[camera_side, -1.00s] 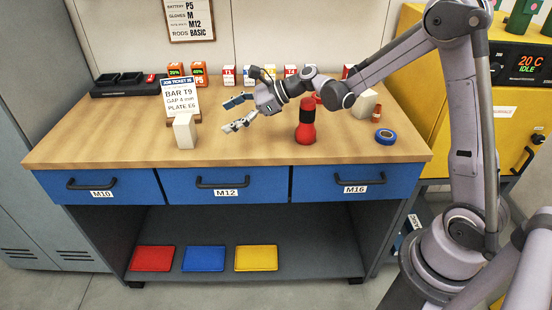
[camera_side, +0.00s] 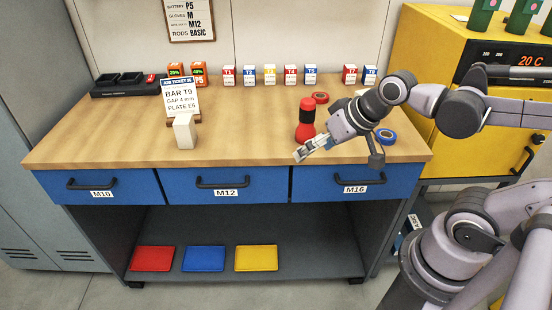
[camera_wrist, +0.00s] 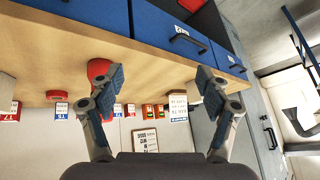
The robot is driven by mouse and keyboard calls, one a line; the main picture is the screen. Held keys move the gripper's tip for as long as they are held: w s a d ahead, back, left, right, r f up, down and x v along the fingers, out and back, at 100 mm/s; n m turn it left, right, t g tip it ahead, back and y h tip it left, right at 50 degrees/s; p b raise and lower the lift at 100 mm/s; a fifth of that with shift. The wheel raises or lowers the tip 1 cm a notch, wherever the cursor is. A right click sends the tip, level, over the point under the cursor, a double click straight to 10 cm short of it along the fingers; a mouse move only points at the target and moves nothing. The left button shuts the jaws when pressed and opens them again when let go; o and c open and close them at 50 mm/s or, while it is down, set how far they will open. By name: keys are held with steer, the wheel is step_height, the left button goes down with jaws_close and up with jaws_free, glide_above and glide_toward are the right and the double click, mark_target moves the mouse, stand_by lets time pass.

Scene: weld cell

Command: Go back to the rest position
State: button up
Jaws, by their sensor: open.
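My gripper (camera_side: 338,155) is at the front right of the workbench (camera_side: 110,135) in the side view, its fingers spread apart and nothing between them. In the wrist view the open fingers (camera_wrist: 160,80) frame the bench edge and drawers from an upside-down angle. A red bottle with a black band (camera_side: 306,133) stands upright on the bench just left of and behind my gripper. Part of it shows behind one finger in the wrist view (camera_wrist: 97,69). My arm reaches in from the right, above the bench's right end.
A blue tape roll (camera_side: 386,137) lies beside my wrist, and a red roll (camera_side: 320,97) lies behind the bottle. A job ticket (camera_side: 180,98) and pale block (camera_side: 184,131) stand left. Several labelled boxes (camera_side: 270,75) line the back. A yellow cabinet (camera_side: 425,55) stands right.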

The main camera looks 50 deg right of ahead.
steer(key=shift+s+d+f+n+h, duration=0.2)
steer(key=shift+s+d+n, duration=0.05)
steer(key=shift+s+n, duration=0.25)
steer(key=shift+s+d+f+n+h, duration=0.15)
steer(key=shift+s+d+n+h, duration=0.05)
steer(key=shift+s+n, duration=0.25)
steer(key=shift+w, duration=0.1)
stand_by(0.5)
